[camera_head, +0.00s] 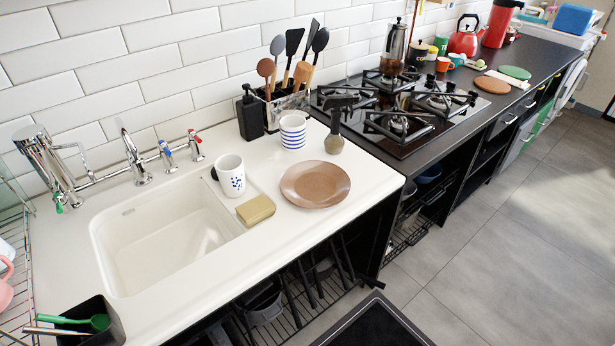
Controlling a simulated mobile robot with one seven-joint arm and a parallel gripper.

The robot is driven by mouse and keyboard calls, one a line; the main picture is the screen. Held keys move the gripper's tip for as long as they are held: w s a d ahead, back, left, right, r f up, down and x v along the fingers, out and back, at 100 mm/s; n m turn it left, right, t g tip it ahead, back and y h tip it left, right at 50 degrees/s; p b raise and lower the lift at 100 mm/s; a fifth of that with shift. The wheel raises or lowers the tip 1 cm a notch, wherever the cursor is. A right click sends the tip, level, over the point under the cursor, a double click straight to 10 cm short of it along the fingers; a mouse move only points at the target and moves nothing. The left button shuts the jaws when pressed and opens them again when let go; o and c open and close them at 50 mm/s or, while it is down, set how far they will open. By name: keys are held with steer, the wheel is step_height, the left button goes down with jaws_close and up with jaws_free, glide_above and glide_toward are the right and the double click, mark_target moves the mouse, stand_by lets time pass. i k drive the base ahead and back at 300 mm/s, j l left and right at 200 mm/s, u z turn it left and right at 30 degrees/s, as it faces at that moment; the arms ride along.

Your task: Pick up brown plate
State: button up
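A round brown plate (315,184) lies flat on the white counter to the right of the sink, close to the counter's front edge. Nothing rests on it and its whole rim shows. My gripper is not in this view.
Around the plate are a yellow sponge (255,210), a white patterned mug (230,175), a striped cup (293,131) and a dark brush-like item (335,130). A utensil holder (283,103) stands behind. The black gas hob (400,108) is to the right. Floor in front is mostly clear.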

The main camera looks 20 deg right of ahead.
mark_target(316, 184)
steer(key=u, duration=1.25)
steer(key=z, duration=1.8)
steer(key=i, duration=0.45)
